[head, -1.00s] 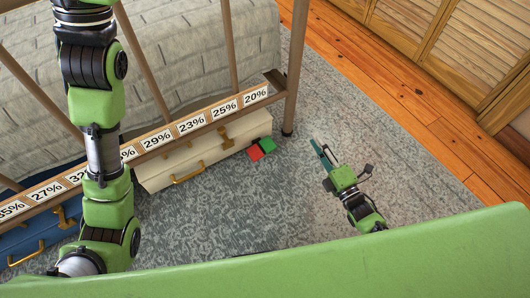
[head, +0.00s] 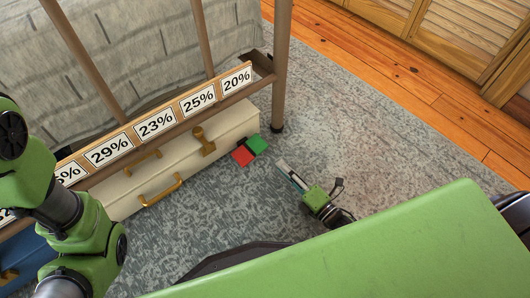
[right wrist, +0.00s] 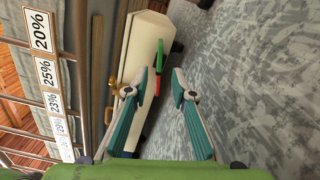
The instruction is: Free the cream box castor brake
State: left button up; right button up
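The cream box (head: 188,160) lies under the bed rail with gold handles on its front. Its castor brake pedal, a red half (head: 243,156) and a green half (head: 257,144), sticks out at the box's right end.
A rail with percentage labels (head: 156,124) runs above the box, and a bed post (head: 280,70) stands just beyond the pedal. A blue box (head: 25,262) is at the lower left. Open rug (head: 360,130) lies to the right, before louvred doors (head: 450,45).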

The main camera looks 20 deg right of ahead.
jog(key=b+x, duration=0.4)
jog(key=x, duration=0.5)
jog(key=shift+w+a+f, duration=0.1)
jog(key=shift+w+a, duration=0.05)
jog(key=shift+w, duration=0.15)
grip_shut()
